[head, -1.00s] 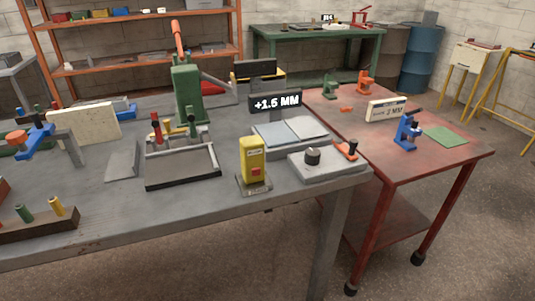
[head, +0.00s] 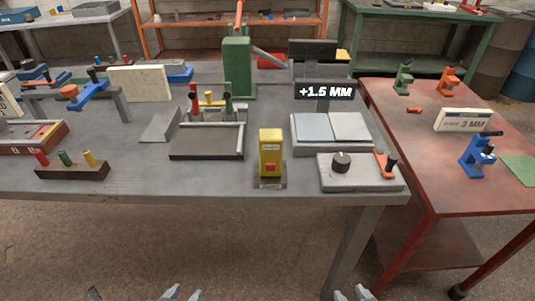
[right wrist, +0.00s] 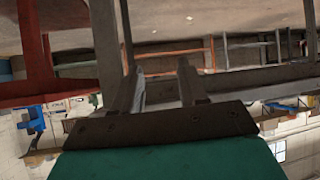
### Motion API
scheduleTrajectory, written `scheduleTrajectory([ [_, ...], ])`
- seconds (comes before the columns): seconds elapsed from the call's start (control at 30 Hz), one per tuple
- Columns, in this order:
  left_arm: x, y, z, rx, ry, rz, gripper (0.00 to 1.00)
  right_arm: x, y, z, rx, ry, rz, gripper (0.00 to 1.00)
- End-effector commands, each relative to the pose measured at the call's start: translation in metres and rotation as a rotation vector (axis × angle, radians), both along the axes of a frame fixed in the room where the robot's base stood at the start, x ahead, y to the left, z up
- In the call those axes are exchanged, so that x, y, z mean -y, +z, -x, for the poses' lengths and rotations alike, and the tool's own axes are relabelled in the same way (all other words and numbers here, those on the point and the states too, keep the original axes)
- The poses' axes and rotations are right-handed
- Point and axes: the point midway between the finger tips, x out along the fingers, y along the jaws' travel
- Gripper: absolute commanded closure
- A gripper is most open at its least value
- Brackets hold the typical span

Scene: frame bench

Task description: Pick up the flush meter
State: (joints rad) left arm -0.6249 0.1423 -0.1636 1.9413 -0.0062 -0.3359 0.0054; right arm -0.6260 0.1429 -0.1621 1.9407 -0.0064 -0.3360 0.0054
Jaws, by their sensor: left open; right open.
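A yellow upright device with a red button, which looks like the flush meter (head: 271,150), stands on a small grey base near the front edge of the grey bench in the head view. My left gripper (head: 182,294) shows only its fingertips at the bottom edge, open, below and left of the meter. My right gripper (head: 352,294) also shows only fingertips there, open, below and right of it. Both are apart from the bench. In the right wrist view the right gripper (right wrist: 160,88) has its fingers spread with nothing between them; the meter cannot be made out there.
The grey bench (head: 230,183) also holds a dark tray (head: 207,154), a grey box with a knob (head: 360,177), a +1.5 MM display (head: 326,91) and a peg block (head: 72,172). A red table (head: 400,140) adjoins on the right. Bare bench lies left of the meter.

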Motion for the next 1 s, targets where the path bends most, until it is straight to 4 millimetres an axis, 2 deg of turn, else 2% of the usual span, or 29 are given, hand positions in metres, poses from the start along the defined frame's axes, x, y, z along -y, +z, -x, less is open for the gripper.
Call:
scheduleTrajectory([
  [0.4, 0.0, -0.001, 0.001, -0.004, 0.0, -0.001, 0.57, 0.0, 0.0, 0.0, -0.001, 0.0, 0.0, 0.57],
  [0.57, 0.0, -0.003, 0.001, -0.005, 0.0, -0.001, 0.57, -0.01, 0.001, -0.007, 0.011, 0.052, 0.046, 0.43],
  [0.67, 0.0, -0.009, 0.001, -0.005, 0.0, -0.001, 0.57, -0.034, 0.008, -0.029, 0.058, 0.186, 0.187, 0.33],
  [0.77, -0.001, -0.016, 0.001, -0.005, 0.001, -0.002, 0.57, -0.068, 0.023, -0.058, 0.142, 0.393, 0.44, 0.24],
  [0.87, -0.001, -0.024, 0.001, -0.005, 0.001, -0.002, 0.57, -0.101, 0.045, -0.086, 0.246, 0.602, 0.765, 0.15],
  [1.0, -0.001, -0.034, 0.001, -0.005, 0.001, -0.002, 0.57, -0.135, 0.083, -0.117, 0.384, 0.829, 1.266, 0.15],
])
